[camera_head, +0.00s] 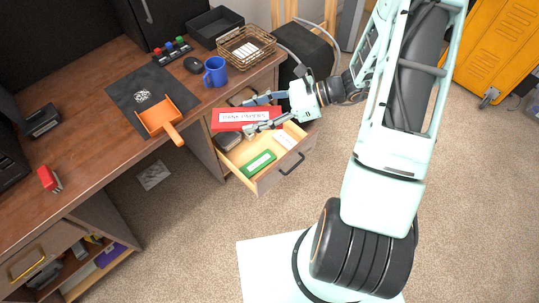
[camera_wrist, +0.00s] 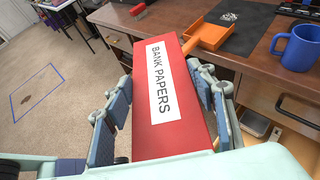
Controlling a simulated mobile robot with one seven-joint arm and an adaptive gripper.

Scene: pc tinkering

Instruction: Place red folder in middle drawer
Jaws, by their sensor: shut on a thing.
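The red folder (camera_head: 233,125), labelled "BANK PAPERS", is held by my gripper (camera_head: 262,112) above the open middle drawer (camera_head: 270,178). In the wrist view the red folder (camera_wrist: 168,92) lies between the two fingers of my gripper (camera_wrist: 165,118), with its far end reaching toward the desk. The drawer is pulled out and holds a green item (camera_head: 258,164), a pale card (camera_head: 286,139) and a dark grey item (camera_head: 229,141) at the back left. The folder and gripper hide part of the drawer's rear.
A blue mug (camera_head: 215,71), an orange dustpan (camera_head: 160,120) on a black mat (camera_head: 130,92), a wire basket (camera_head: 247,46) and a red stapler-like item (camera_head: 48,178) stand on the desk. A closed drawer front (camera_head: 243,96) is above the open one. The carpet in front is clear.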

